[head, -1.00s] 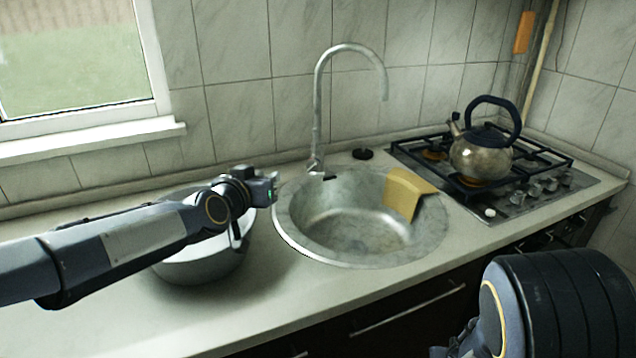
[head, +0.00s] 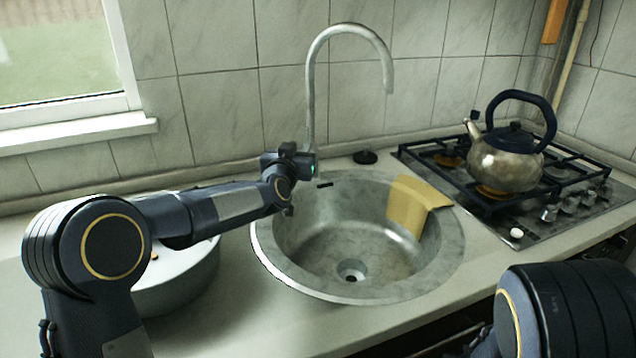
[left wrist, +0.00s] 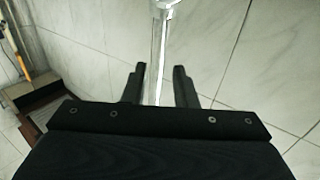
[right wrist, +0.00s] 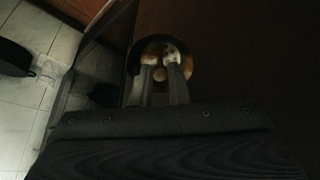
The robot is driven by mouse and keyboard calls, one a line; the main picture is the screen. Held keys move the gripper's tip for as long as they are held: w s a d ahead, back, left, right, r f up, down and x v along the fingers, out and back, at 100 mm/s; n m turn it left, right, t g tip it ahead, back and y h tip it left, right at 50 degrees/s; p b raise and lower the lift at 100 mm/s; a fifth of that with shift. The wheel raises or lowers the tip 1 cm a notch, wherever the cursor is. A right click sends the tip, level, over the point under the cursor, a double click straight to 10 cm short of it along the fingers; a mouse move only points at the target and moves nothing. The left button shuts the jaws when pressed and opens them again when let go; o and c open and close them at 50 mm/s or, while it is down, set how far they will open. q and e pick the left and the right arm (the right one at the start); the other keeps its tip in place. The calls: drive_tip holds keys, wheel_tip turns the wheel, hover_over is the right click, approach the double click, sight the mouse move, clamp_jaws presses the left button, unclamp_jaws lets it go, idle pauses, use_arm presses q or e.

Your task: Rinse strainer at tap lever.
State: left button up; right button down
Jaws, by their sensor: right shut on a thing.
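The chrome tap (head: 312,100) rises behind the sink (head: 360,292), its spout curving right over the basin. My left gripper (head: 306,163) is at the lower part of the tap and hides its base; I cannot make out the lever. In the left wrist view the fingers (left wrist: 158,85) are apart, with the tap's pipe (left wrist: 157,50) showing between them; contact is not clear. In the right wrist view my right gripper (right wrist: 161,80) is shut on a dim, round, dark-rimmed thing with brownish patches (right wrist: 150,48), perhaps the strainer. The head view does not show it.
A yellow cloth (head: 410,207) hangs over the sink's right rim. A metal pot (head: 190,283) stands left of the sink, under my left arm. A kettle (head: 503,162) sits on the gas hob (head: 545,220) at right. A black disc (head: 365,157) lies behind the sink.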

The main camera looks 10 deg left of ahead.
sight(306, 138)
use_arm(q)
drive_tip(key=w, duration=0.8)
drive_tip(key=shift+p, duration=0.4)
drive_tip(key=shift+c, duration=0.2)
clamp_jaws()
drive_tip(key=shift+f, duration=0.1)
